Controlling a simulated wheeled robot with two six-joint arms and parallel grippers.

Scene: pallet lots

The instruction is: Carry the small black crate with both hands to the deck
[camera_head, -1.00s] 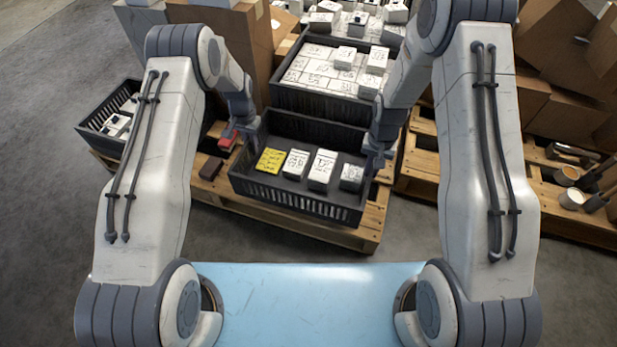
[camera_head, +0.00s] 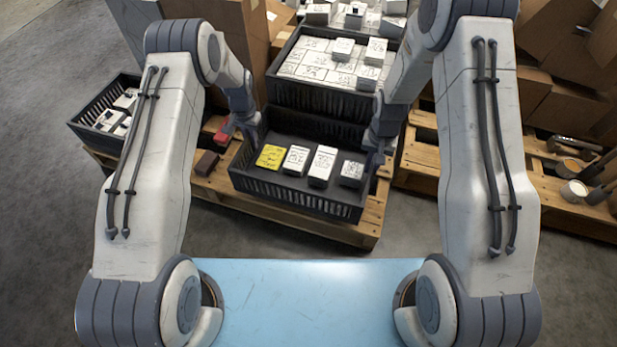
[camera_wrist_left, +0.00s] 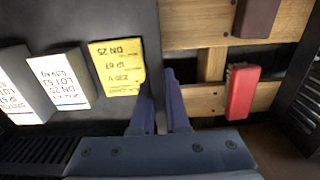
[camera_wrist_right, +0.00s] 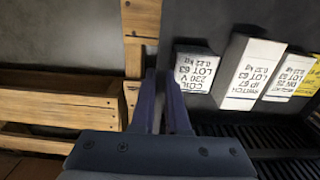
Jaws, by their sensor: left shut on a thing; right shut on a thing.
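The small black crate (camera_head: 275,193) has slatted sides and holds a yellow box (camera_head: 270,157) and three white boxes (camera_head: 321,166) in a row. It appears level over the wooden pallet (camera_head: 340,231); I cannot tell whether it touches it. My left gripper (camera_head: 248,138) is shut on its left wall, beside the yellow box in the left wrist view (camera_wrist_left: 160,105). My right gripper (camera_head: 376,158) is shut on its right wall, also seen in the right wrist view (camera_wrist_right: 163,105). The light blue deck (camera_head: 310,300) lies in front, between my arms, and is bare.
A larger black crate (camera_head: 320,97) full of white boxes stands directly behind. Another black crate (camera_head: 92,128) is at the left. A red item (camera_head: 221,131) and a dark brown block (camera_head: 206,163) lie on the pallet near my left gripper. A second pallet (camera_head: 420,165) is at the right.

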